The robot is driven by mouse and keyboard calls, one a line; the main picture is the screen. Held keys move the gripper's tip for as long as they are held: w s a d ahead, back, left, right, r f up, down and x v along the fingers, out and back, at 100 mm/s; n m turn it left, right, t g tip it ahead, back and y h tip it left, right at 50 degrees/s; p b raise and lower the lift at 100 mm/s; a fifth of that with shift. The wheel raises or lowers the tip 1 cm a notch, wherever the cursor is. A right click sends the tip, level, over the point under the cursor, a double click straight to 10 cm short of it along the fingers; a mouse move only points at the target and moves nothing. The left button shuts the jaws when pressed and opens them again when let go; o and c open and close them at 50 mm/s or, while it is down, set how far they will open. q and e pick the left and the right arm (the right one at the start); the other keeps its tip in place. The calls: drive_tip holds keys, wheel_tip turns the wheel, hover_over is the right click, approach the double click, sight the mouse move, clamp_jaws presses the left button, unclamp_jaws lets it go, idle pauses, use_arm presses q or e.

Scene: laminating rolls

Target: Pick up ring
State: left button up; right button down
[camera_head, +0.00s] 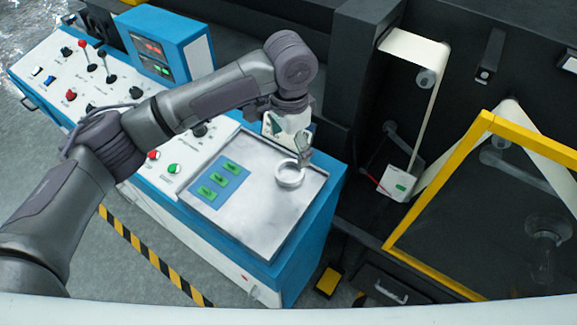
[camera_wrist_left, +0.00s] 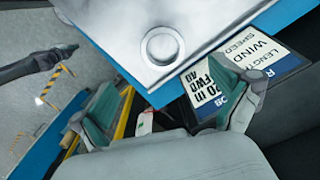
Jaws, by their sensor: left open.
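The ring (camera_head: 289,174) is silvery and lies flat on the bare metal top (camera_head: 245,215) at the right end of the blue console. My left gripper (camera_head: 289,138) is open and empty just behind the ring, its one finger close to the ring's far side in the head view; I cannot tell whether they touch. In the left wrist view the ring (camera_wrist_left: 162,45) lies beyond the spread fingers of the left gripper (camera_wrist_left: 170,100), not between them. My right gripper cannot be made out in either view.
A green-marked blue panel (camera_head: 219,184) lies left of the ring on the metal top. Buttons and levers (camera_head: 90,60) fill the console's left part, with a blue display box (camera_head: 165,42) behind. A yellow frame (camera_head: 440,180) and dark machine stand to the right.

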sight(290, 175)
use_arm(q)
wheel_tip(290, 175, down, 3)
drive_tip(key=shift+d+r, duration=0.1)
drive_tip(key=shift+w+f+p, duration=0.2)
drive_tip(key=shift+f+p, duration=0.15)
drive_tip(key=shift+f, duration=0.2)
drive_tip(key=shift+w+f+p, duration=0.2)
drive_tip(key=shift+f+p, duration=0.15)
drive_tip(key=shift+f, duration=0.2)
drive_tip(key=shift+s+f+p, duration=0.2)
drive_tip(key=shift+f+p, duration=0.55)
drive_tip(key=shift+f, duration=1.4)
drive_tip(key=shift+w, duration=0.1)
drive_tip(key=c, duration=1.2)
use_arm(e)
drive_tip(key=r, duration=0.3)
drive_tip(key=shift+w+r, duration=0.15)
drive_tip(key=shift+w, duration=0.05)
use_arm(q)
drive_tip(key=shift+r, duration=0.15)
